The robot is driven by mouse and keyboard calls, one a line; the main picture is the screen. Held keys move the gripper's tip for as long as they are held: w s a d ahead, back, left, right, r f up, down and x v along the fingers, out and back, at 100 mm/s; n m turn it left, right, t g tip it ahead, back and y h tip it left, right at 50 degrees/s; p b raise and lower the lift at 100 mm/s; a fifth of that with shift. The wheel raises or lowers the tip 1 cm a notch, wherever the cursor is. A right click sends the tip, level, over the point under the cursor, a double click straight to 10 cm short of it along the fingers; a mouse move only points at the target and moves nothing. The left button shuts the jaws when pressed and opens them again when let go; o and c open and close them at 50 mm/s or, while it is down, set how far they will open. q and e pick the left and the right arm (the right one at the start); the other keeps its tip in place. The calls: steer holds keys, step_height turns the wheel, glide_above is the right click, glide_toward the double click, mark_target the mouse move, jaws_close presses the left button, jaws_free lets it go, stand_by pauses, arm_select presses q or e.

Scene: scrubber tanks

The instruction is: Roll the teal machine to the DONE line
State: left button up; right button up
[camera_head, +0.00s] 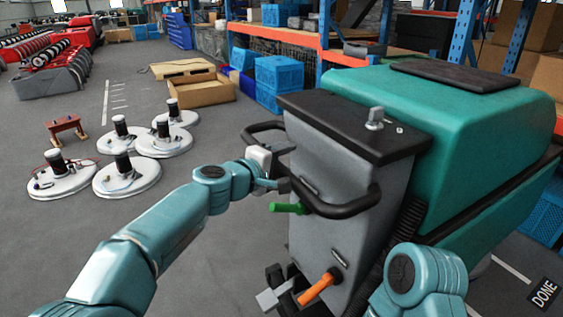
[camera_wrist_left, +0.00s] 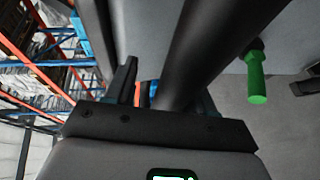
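The teal machine (camera_head: 440,120) stands at the right, with a grey rear column (camera_head: 335,150) under a dark top panel. A black looped handle (camera_head: 345,208) runs around the column; a green lever (camera_head: 287,208) and an orange lever (camera_head: 318,288) stick out below it. My left gripper (camera_head: 277,172) is at the handle's left side. In the left wrist view the black handle bar (camera_wrist_left: 200,50) passes between its fingers, with a gap beside one finger, and the green lever (camera_wrist_left: 257,80) hangs to the right. The DONE marking (camera_head: 545,293) is on the floor at the lower right. My right gripper is out of frame.
Several white round floor units (camera_head: 158,141) and a small red stand (camera_head: 65,128) are on the floor at the left. An open cardboard box (camera_head: 202,92), blue crates (camera_head: 280,73) and shelving stand behind. Blue crates (camera_head: 546,213) are also at the right edge.

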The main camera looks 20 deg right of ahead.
arm_select(q)
steer(key=shift+s+a+f+b, duration=0.1)
steer(key=shift+s+a+b, duration=0.15)
steer(key=shift+a+b, duration=0.15)
steer(key=b+v, duration=0.4)
steer(key=v, duration=1.2)
steer(key=shift+w, duration=0.1)
